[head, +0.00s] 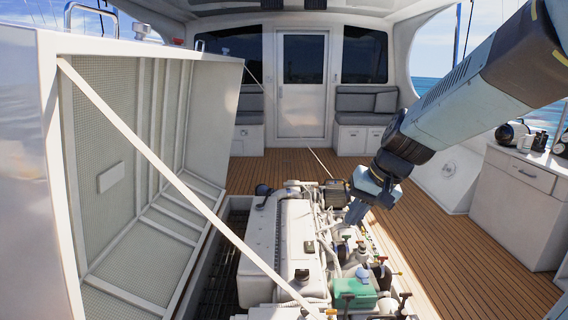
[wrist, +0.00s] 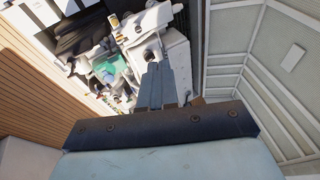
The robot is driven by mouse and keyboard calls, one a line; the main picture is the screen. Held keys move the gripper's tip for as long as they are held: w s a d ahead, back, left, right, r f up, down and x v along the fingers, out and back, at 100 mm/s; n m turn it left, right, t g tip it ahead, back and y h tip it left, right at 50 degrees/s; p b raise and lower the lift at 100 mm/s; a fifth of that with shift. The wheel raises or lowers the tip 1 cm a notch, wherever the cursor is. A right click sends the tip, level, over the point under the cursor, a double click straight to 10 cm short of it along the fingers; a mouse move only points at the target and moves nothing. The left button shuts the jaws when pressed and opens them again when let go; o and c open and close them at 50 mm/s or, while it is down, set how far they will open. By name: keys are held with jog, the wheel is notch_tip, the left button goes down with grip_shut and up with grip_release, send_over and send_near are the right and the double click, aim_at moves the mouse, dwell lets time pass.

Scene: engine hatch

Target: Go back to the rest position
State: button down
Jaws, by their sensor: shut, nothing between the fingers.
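My gripper (head: 354,213) hangs at the end of my arm, over the right side of the white engine (head: 283,240) in the head view. Its two fingers are together with nothing between them. In the wrist view my gripper (wrist: 158,68) shows its grey fingers side by side, pointing toward the engine (wrist: 172,55). Whether the fingertips touch any engine part cannot be told.
The hatch lid (head: 130,180) stands open at the left, with a white strut (head: 160,165) slanting down across the engine bay. A green part (head: 354,292) sits at the engine's near end. A white cabinet (head: 515,200) stands at the right. The wooden deck (head: 440,235) between is clear.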

jog(key=s+d+r+t+h, duration=0.1)
jog(key=s+d+r+h, duration=0.1)
jog(key=s, duration=0.4)
jog(key=s+d+r+n+t+h, duration=0.1)
jog(key=s+d+r+h, duration=0.1)
jog(key=s+d+r, duration=0.2)
jog(key=s+d, duration=0.2)
jog(key=s, duration=0.1)
jog(key=shift+s+r+t, duration=0.15)
jog(key=shift+r+t, duration=0.2)
jog(key=shift+t, duration=0.05)
jog(key=shift+s, duration=0.1)
dwell(1.8)
